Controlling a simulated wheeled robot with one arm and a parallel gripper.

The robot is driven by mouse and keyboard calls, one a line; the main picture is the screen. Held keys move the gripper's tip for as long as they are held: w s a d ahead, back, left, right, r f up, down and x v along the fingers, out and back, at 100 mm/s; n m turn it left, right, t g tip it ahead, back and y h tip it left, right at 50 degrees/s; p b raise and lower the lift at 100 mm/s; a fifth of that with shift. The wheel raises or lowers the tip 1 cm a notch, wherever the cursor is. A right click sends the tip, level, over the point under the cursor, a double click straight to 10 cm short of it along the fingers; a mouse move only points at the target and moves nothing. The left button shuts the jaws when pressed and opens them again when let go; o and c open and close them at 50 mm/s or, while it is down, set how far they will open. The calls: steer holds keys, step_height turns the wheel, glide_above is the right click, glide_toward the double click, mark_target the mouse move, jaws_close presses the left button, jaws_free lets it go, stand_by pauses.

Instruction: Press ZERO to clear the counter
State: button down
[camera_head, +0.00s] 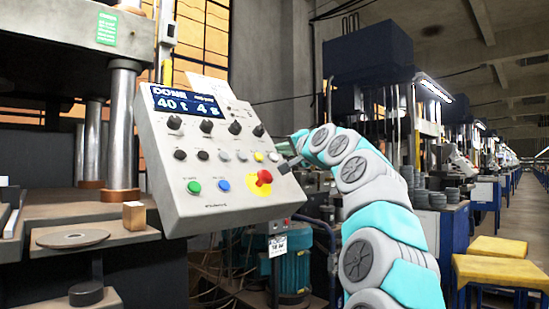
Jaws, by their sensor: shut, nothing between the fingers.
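The grey control panel (215,205) stands tilted in the middle left. Its blue display (187,103) reads "DONE" and "40 t 4 s", with smaller text I cannot read. A row of small buttons (224,156) in black, grey and yellow runs across the panel. Below are a green button (194,187), a blue button (223,185) and a red mushroom knob (264,177) on yellow. The labels are too small to read, so I cannot tell which button is ZERO. My gripper (286,166) is shut and empty at the panel's right edge, by the red knob; contact is unclear.
Black knobs (207,126) line the panel under the display. A press with steel columns (123,130) stands at left, with a disc (73,238) and a wooden block (134,216) before it. Yellow-topped stools (490,270) stand at right, beside an open aisle.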

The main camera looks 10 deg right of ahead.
steer(key=shift+a+f, duration=0.1)
stand_by(0.7)
steer(key=shift+w+a+f, duration=0.1)
steer(key=shift+w+f, duration=0.1)
steer(key=shift+w, duration=0.05)
steer(key=shift+w+a+f, duration=0.25)
steer(key=shift+w+f, duration=0.05)
stand_by(1.2)
steer(key=shift+s+r, duration=0.1)
steer(key=shift+s+d+r+p, duration=0.3)
steer(key=shift+s+d+r, duration=0.1)
steer(key=shift+s+r, duration=0.1)
steer(key=s+d+r, duration=0.1)
steer(key=s+d+r+p, duration=0.1)
steer(key=s+r, duration=0.1)
steer(key=shift+d, duration=0.1)
stand_by(0.6)
steer(key=shift+r, duration=0.1)
stand_by(0.4)
